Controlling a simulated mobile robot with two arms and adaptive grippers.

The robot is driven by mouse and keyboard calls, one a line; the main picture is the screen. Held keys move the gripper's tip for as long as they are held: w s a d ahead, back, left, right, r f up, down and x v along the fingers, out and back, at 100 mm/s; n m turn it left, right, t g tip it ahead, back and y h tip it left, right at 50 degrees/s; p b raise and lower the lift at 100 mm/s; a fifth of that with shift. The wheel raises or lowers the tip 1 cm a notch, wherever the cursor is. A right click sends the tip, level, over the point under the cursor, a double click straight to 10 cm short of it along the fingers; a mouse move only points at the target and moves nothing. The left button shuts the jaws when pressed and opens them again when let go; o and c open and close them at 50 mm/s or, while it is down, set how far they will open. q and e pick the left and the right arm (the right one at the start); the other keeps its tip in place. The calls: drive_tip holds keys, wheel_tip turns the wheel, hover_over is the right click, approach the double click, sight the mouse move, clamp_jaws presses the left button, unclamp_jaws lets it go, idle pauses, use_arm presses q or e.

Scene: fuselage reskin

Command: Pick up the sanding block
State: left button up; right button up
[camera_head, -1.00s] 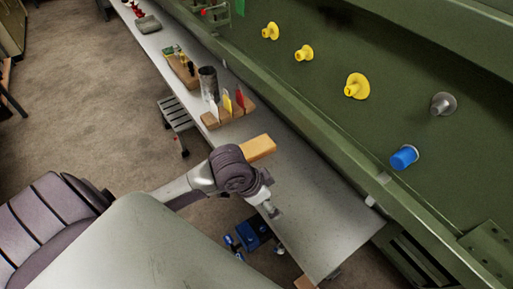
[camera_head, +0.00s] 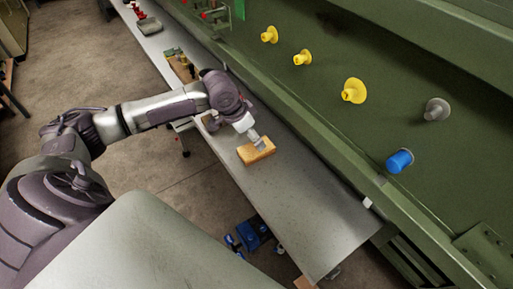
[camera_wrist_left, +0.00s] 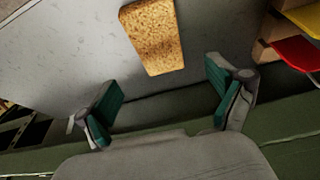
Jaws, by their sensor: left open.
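The sanding block (camera_head: 257,152) is a tan-orange rectangular block lying on the grey bench (camera_head: 310,215). In the left wrist view the block (camera_wrist_left: 153,36) has a speckled brown face and lies beyond the fingertips, between their lines. My left gripper (camera_head: 259,143) comes in from the left over the bench, and its fingers overlap the block in the head view. In the wrist view the left gripper (camera_wrist_left: 162,90) is open and empty, with green pads apart. I cannot tell its exact height above the block. My right gripper is not in view.
A green fuselage panel (camera_head: 330,70) with yellow fasteners (camera_head: 354,90) and a blue one (camera_head: 399,161) rises along the bench's right side. Red and yellow pieces (camera_wrist_left: 296,50) stand near the block in the wrist view. The bench's near end is clear.

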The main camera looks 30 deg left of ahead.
sight(256, 150)
use_arm(q)
drive_tip(key=shift+w+d+f, duration=0.1)
drive_tip(key=shift+w+f, duration=0.05)
drive_tip(key=shift+f, duration=0.45)
drive_tip(key=shift+w+d+f+p, duration=0.1)
drive_tip(key=shift+f+p, duration=0.15)
drive_tip(key=shift+p, duration=0.1)
drive_tip(key=p+x, duration=0.1)
drive_tip(key=x, duration=0.2)
drive_tip(key=shift+w+f+p, duration=0.25)
drive_tip(key=shift+f+p, duration=0.05)
drive_tip(key=shift+w+f, duration=0.15)
drive_tip(key=shift+f, duration=0.35)
drive_tip(key=shift+f, duration=0.15)
drive_tip(key=c, duration=1.2)
